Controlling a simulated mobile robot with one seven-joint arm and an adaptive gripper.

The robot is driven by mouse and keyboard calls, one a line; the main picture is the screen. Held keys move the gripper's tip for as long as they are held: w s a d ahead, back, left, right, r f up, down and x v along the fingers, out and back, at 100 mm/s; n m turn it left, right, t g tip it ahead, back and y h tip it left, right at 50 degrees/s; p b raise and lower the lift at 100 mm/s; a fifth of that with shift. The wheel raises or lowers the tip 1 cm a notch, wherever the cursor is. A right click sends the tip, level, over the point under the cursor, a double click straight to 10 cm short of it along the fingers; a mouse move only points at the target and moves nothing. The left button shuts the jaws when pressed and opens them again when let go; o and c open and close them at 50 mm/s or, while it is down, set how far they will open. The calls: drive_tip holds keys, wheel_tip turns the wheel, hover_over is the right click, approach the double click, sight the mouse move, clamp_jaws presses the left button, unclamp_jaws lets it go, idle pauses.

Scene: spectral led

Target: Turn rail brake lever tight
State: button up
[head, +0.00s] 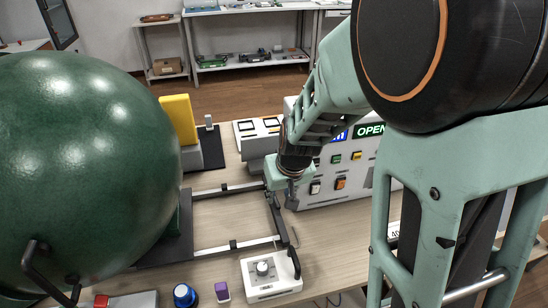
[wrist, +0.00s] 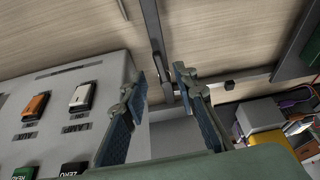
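My gripper (head: 290,194) hangs low over the bench beside the right end of the black rail frame (head: 274,216). In the wrist view my gripper (wrist: 160,74) is open, its two fingers apart with nothing clamped between them. A dark grey lever-like bar (wrist: 157,48), which looks like the rail brake lever, lies along the dark rail just beyond the fingertips, in line with the gap between them. I cannot tell whether a finger touches it. In the head view the gripper partly hides this spot.
A grey instrument box with buttons (head: 340,180) stands close to the right of my gripper. A large green sphere (head: 85,165) fills the left. A white knob box with a black handle (head: 270,276) sits in front. Bare wood (head: 230,219) shows inside the frame.

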sight(277, 202)
drive_tip(key=shift+b+x, duration=0.4)
drive_tip(key=shift+x, duration=1.8)
clamp_jaws()
